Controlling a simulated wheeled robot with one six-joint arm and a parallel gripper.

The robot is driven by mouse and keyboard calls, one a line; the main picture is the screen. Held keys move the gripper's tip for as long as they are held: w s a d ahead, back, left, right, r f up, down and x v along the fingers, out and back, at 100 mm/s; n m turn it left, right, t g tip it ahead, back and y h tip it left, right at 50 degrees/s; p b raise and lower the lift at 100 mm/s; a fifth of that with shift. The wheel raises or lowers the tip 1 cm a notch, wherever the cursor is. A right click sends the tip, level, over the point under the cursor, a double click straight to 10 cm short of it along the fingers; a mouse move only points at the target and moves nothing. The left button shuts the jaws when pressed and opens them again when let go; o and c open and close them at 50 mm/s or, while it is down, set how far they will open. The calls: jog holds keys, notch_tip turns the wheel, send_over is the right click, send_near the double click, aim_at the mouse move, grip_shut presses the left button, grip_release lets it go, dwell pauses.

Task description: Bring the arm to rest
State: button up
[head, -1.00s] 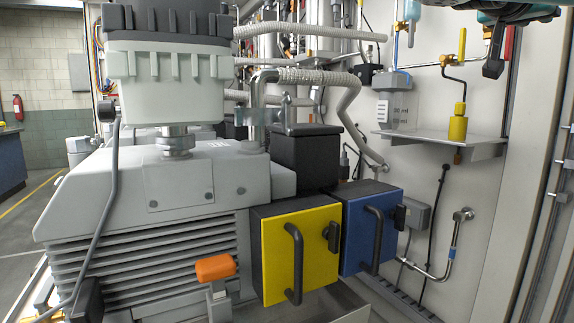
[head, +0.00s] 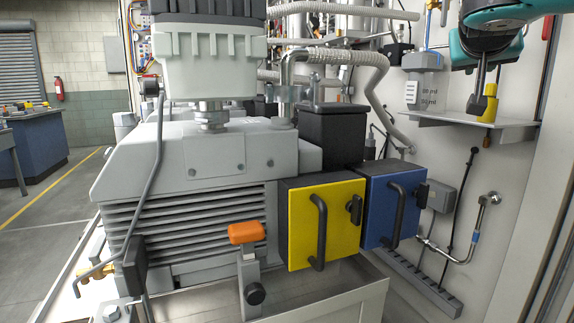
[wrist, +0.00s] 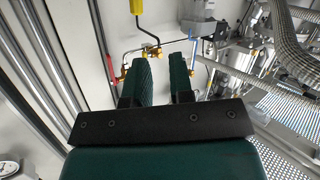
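My teal and black arm shows at the top right of the head view, with my gripper (head: 480,103) hanging down from it in front of the wall shelf. In the wrist view my gripper (wrist: 164,72) has two dark green fingers on a black bar. A gap shows between the fingers and nothing is held in it. In the head view the gripper overlaps a yellow fitting (head: 491,106) on the shelf; I cannot tell the distance between them.
A large grey vacuum pump (head: 180,195) fills the middle left. A yellow box (head: 340,222) and a blue box (head: 378,215) with black handles stand at its right. The wall shelf (head: 465,127) is at the right. Open floor (head: 40,245) lies at the left.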

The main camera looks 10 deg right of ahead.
jog(key=s+a+f+n+g+y, duration=0.35)
jog(key=a+f+n+y, duration=0.5)
jog(key=a+f, duration=0.95)
jog(key=s+a+f+n+g+y, duration=0.35)
jog(key=s+a+f, duration=0.2)
jog(key=s, duration=0.55)
jog(key=s+a+f+n+g+y, duration=0.2)
jog(key=s+a+f+g, duration=0.4)
jog(key=s, duration=0.5)
notch_tip(320, 180, up, 17)
jog(key=w+d+t+p, duration=0.1)
jog(key=t+p, duration=0.1)
jog(key=p, duration=1.5)
jog(key=shift+w+p, duration=0.15)
jog(key=shift+p, duration=0.2)
jog(key=shift+d+r, duration=0.1)
